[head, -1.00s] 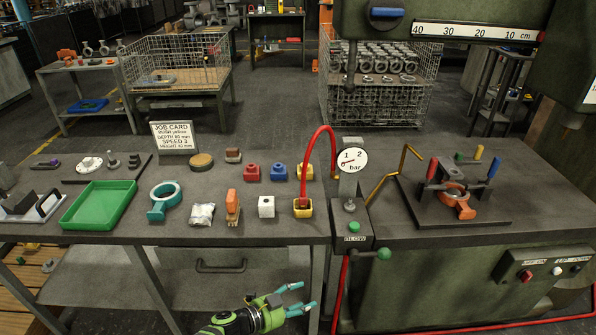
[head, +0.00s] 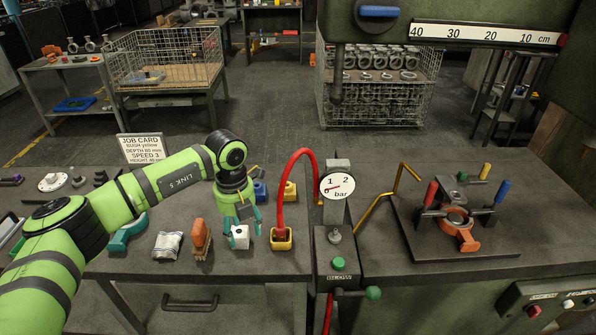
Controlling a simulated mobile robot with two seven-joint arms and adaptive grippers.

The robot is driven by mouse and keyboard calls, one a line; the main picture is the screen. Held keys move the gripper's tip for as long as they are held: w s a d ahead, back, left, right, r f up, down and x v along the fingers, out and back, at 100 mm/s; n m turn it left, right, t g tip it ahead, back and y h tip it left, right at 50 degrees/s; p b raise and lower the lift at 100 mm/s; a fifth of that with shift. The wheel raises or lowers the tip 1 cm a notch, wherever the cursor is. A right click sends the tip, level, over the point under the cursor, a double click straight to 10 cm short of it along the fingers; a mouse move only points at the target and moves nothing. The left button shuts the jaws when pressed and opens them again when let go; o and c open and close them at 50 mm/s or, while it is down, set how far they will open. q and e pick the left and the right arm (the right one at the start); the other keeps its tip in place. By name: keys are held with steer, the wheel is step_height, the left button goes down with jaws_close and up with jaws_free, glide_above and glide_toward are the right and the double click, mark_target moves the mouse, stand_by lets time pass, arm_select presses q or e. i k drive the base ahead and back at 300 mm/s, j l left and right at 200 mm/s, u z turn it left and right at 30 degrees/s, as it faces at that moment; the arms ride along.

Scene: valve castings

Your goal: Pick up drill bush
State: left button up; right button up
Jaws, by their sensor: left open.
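A small yellow block with a raised round top (head: 290,190), which looks like a drill bush, stands on the bench behind the red hose. A similar blue block (head: 260,191) is left of it, partly behind my left arm. The red block of this kind is hidden behind that arm. My left gripper (head: 245,228) points down, its teal fingers open at a white block (head: 239,239). I cannot tell whether they touch it. The gripper is in front of the blue and yellow blocks and apart from them. My right gripper is out of view.
The pressure gauge (head: 337,186) and clamping fixture (head: 460,225) stand right. A job card (head: 141,148) names a yellow bush.

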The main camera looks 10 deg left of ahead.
mark_target(289, 185)
steer(key=i+l, duration=0.1)
steer(key=i, duration=0.35)
steer(key=i+l, duration=0.1)
steer(key=i, duration=0.4)
